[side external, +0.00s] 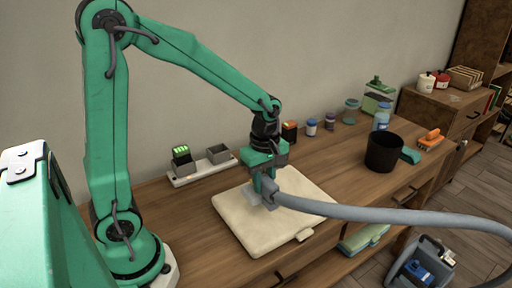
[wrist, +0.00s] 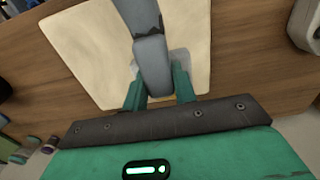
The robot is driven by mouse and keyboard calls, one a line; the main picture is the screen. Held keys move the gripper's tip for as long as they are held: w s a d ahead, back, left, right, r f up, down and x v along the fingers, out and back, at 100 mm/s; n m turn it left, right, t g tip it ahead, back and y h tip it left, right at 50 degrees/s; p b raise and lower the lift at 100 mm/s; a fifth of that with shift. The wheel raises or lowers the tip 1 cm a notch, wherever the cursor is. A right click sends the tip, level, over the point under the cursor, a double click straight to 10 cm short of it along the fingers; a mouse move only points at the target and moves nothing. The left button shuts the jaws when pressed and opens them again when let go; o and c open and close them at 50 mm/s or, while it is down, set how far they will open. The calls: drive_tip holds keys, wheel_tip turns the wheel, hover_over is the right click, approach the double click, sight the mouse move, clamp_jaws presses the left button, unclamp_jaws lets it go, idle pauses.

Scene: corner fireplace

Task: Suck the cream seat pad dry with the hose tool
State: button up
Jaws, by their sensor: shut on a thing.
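The cream seat pad (side external: 298,212) lies flat on the wooden cabinet top, with a small tab at its front edge. It also shows in the wrist view (wrist: 88,62). My gripper (side external: 264,184) is above the pad and shut on the grey hose tool (side external: 270,193). In the wrist view, my green fingers (wrist: 160,92) close around the tool (wrist: 152,62). The tool's head is at the pad's surface; I cannot tell whether it touches. The grey hose (side external: 370,213) runs from the tool to the right, off the cabinet edge. Any wetness on the pad is not clear.
A black bin (side external: 383,153), a teal cloth-like item (side external: 410,156) and an orange brush (side external: 430,138) stand to the right. Several jars line the back. A white charger tray (side external: 202,171) is behind the pad. A grey-blue machine (side external: 422,265) is on the floor.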

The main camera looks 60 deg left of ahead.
drive_tip(key=shift+r, duration=1.4)
drive_tip(key=shift+r, duration=0.15)
drive_tip(key=shift+a, duration=0.15)
